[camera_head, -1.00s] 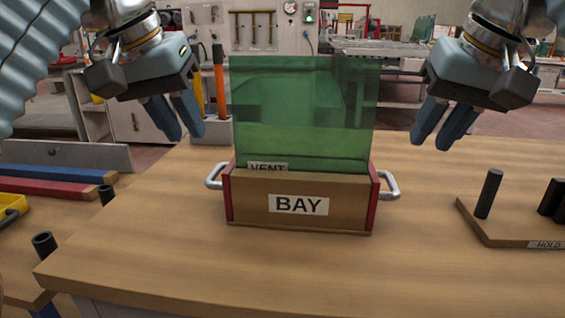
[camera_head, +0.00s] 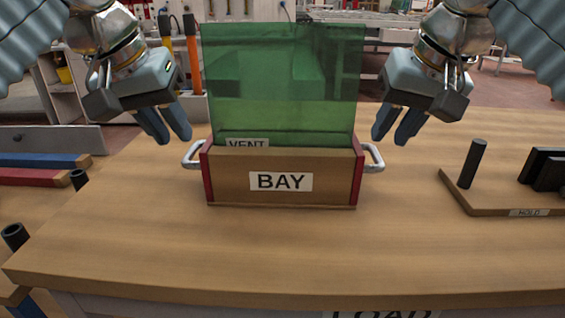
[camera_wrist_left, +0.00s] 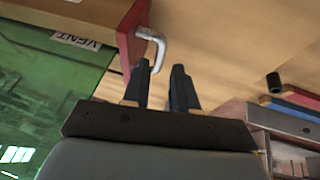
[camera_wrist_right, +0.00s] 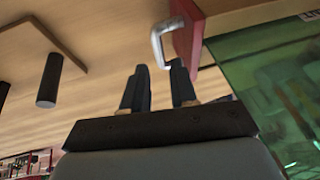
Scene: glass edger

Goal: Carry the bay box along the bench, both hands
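The bay box (camera_head: 230,187), wooden with red ends and a BAY label, stands on the bench (camera_head: 150,235). A green glass pane labelled VENT (camera_head: 285,90) stands upright in it. Its left handle (camera_head: 190,156) and right handle (camera_head: 375,158) are silver. My left gripper (camera_head: 165,138) is open and empty, above and just outside the left handle, which shows close to its fingers in the left wrist view (camera_wrist_left: 155,45). My right gripper (camera_head: 393,138) is open and empty, above and just outside the right handle, also close in the right wrist view (camera_wrist_right: 162,40). Neither gripper holds a handle.
A wooden holder marked HOLD (camera_head: 490,200) with a dark post stands on the bench at right. Red and blue bars (camera_head: 40,168) lie at left, beside dark tubes (camera_head: 15,236). The bench in front of the box is clear.

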